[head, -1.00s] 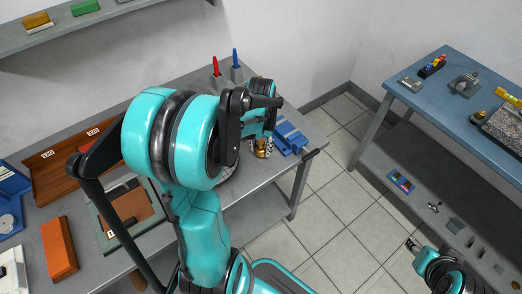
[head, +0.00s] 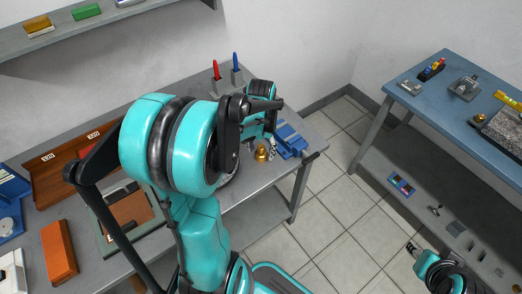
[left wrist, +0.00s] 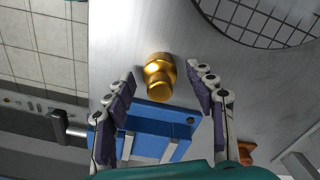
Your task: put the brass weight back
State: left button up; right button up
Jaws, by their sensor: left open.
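The brass weight (head: 262,154) is a small gold piece on the grey bench, just left of the blue vise (head: 291,139). In the left wrist view the weight (left wrist: 158,72) lies between the spread fingers of my left gripper (left wrist: 160,76), with bare bench visible on both sides of it. The fingers look apart from it. In the head view my left arm hides most of that gripper. My right gripper (head: 411,247) shows small at the lower right, away from the bench; its jaw state is unclear.
A round mesh plate (left wrist: 268,18) lies near the weight. A red and a blue tool stand in holders (head: 237,76) at the back. A brown labelled tray (head: 45,163) and an orange block (head: 59,252) are at the left. A blue table (head: 420,98) stands across a tiled floor.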

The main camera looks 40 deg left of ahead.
aim_at(261, 147)
pick_arm(q)
notch_tip(261, 147, up, 11)
jog(key=p, duration=0.3)
jog(key=shift+d+f, duration=0.1)
jog(key=shift+f, duration=0.1)
jog(key=s+d+r+m+t, duration=0.1)
jog(key=s+d+t, duration=0.2)
jog(key=d, duration=0.5)
jog(key=s+d+r+m+t, duration=0.1)
jog(key=s+d+r+t, duration=0.1)
jog(key=d, duration=0.6)
jog(key=shift+s+d+t, duration=0.4)
jog(key=shift+s+t, duration=0.1)
jog(key=shift+t, duration=0.6)
jog(key=shift+f, duration=0.1)
